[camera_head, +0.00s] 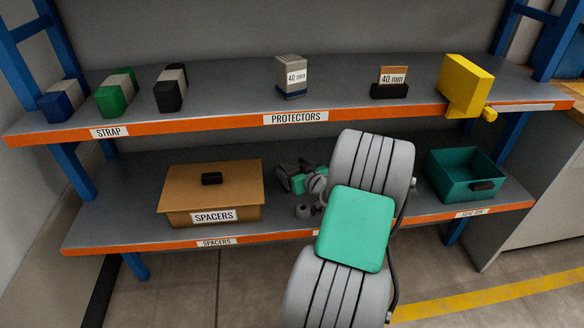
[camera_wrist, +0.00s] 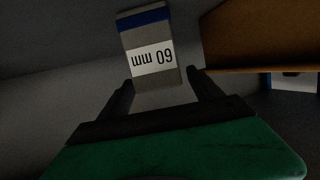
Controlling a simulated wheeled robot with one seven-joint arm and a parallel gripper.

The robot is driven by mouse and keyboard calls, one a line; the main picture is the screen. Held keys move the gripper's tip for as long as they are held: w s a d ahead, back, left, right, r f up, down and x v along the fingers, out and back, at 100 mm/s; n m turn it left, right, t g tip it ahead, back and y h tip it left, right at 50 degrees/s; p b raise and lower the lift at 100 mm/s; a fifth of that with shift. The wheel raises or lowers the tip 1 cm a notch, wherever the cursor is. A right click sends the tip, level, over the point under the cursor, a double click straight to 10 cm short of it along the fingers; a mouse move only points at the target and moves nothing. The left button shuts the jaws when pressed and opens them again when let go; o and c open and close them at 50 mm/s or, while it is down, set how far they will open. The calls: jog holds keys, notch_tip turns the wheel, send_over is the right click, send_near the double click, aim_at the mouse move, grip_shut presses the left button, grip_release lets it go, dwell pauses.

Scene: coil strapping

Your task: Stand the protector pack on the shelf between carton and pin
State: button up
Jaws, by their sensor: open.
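In the wrist view a grey protector pack (camera_wrist: 148,52) with a blue end band and a white "60 mm" label, upside down there, shows just past and between my fingertips. My gripper (camera_wrist: 160,82) is open around its near end; I cannot tell whether the fingers touch it. In the head view my gripper (camera_head: 288,176) is low over the lower shelf, right of the cardboard spacers carton (camera_head: 180,188). The carton also shows in the wrist view (camera_wrist: 255,35). The pack is not clear in the head view. A small grey round piece (camera_head: 303,211) below my gripper may be the pin.
The upper shelf (camera_head: 230,105) holds several strap packs (camera_head: 117,93), a grey "40 mm" pack (camera_head: 290,78), a black holder (camera_head: 389,91) with a card, and a yellow device (camera_head: 467,82). A teal bin (camera_head: 460,176) stands right on the lower shelf (camera_head: 120,215). My arm crosses its middle.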

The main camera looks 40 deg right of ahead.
jog(key=p+v, duration=0.1)
jog(key=v, duration=1.1)
